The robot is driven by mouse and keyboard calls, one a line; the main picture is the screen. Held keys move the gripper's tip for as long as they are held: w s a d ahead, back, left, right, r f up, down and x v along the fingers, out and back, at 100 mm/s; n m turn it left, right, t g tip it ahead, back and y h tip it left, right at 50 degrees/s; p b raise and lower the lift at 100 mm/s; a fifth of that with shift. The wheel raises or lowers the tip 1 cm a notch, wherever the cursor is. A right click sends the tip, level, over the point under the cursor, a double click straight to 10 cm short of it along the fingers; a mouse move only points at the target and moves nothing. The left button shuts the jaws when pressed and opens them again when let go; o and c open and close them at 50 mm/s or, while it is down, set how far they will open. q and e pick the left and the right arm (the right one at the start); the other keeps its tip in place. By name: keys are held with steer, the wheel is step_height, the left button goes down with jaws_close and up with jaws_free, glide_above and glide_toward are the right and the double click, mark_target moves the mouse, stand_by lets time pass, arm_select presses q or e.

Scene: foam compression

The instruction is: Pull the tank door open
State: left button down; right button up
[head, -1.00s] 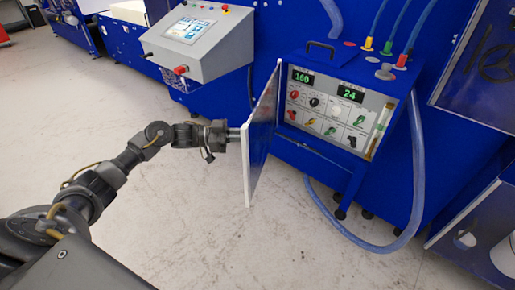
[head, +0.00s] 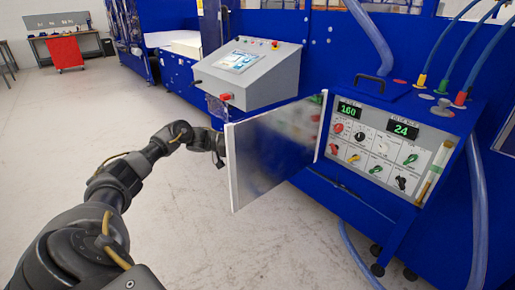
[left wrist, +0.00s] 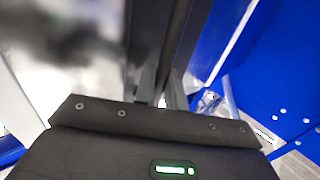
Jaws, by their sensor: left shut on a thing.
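The tank door (head: 272,145) is a flat panel with a shiny grey-blue inner face and a pale edge. It stands swung wide open to the left of the blue tank cabinet (head: 405,205), whose control panel shows the readouts 160 and 24. My left gripper (head: 221,148) is at the door's far outer side, near its free edge; the door hides its fingertips in the head view. In the left wrist view, the gripper's fingers (left wrist: 163,88) are close together, shut on the door; the exact grip point is unclear. My right gripper is in neither view.
A grey console (head: 248,75) with a screen stands behind the door. Hoses (head: 478,215) run from the cabinet's top and down its right side. A red cart (head: 65,53) is far back left. The floor (head: 60,140) at left is clear.

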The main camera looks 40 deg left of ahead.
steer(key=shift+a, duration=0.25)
arm_select(q)
steer(key=c, duration=1.6)
jaws_free()
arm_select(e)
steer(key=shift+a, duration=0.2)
arm_select(q)
steer(key=shift+o, duration=0.2)
